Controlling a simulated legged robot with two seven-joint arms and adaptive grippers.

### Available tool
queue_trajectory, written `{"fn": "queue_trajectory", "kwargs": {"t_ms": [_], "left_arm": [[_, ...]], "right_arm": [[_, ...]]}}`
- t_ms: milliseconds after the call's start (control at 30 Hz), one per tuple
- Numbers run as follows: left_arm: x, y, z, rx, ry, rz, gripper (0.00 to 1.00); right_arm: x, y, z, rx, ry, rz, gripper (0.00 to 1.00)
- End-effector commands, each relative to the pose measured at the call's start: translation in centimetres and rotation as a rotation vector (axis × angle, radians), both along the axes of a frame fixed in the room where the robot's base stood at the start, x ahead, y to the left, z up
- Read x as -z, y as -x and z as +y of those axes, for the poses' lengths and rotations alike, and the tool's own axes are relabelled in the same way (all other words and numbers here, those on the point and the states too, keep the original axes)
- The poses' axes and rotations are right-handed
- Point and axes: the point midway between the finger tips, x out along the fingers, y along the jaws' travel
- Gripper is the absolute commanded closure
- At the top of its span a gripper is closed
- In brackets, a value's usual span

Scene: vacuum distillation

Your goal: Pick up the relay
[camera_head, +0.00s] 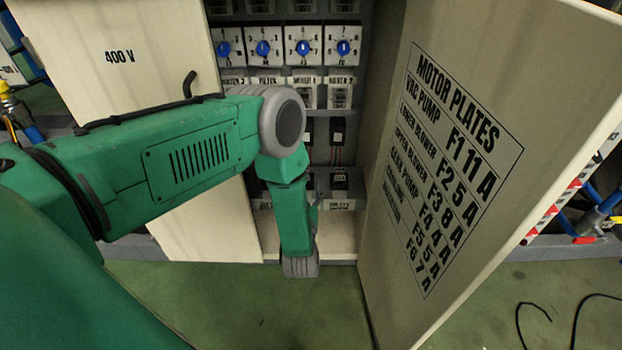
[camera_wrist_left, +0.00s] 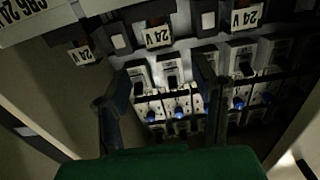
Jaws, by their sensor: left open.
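My left arm reaches across the head view into an open cabinet. Its wrist end (camera_head: 300,265) hangs low in front of the cabinet's bottom edge, and the fingers cannot be made out there. In the left wrist view my left gripper (camera_wrist_left: 162,75) has its two dark fingers spread apart, with nothing seen held between them. Small dark modules sit inside the cabinet, one in a middle row (camera_head: 338,130) and one lower (camera_head: 340,180). I cannot tell for certain which one is the relay. The wrist view shows "24 V" labels (camera_wrist_left: 158,37) beyond the fingertips. My right gripper is not in view.
An open cabinet door (camera_head: 480,150) with a "MOTOR PLATES" list stands at the right. A "400 V" panel (camera_head: 120,60) is at the left. Blue knobs (camera_head: 303,47) line the upper cabinet. Black cables (camera_head: 575,315) lie on the green floor.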

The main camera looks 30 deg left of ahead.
Motion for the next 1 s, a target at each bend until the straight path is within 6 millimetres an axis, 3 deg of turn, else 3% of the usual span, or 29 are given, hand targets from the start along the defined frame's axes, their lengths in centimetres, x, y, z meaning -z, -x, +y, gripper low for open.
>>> {"fn": "queue_trajectory", "kwargs": {"t_ms": [600,900,1000], "left_arm": [[0.5,-6.4,3.0,0.001,-0.001,0.001,0.47],[0.4,-6.7,3.5,0.001,0.002,0.001,0.47],[0.4,-6.7,3.4,0.001,0.001,0.002,0.82]], "right_arm": [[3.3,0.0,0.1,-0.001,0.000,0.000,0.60],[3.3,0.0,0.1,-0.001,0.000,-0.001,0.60],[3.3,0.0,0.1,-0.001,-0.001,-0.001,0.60]]}}
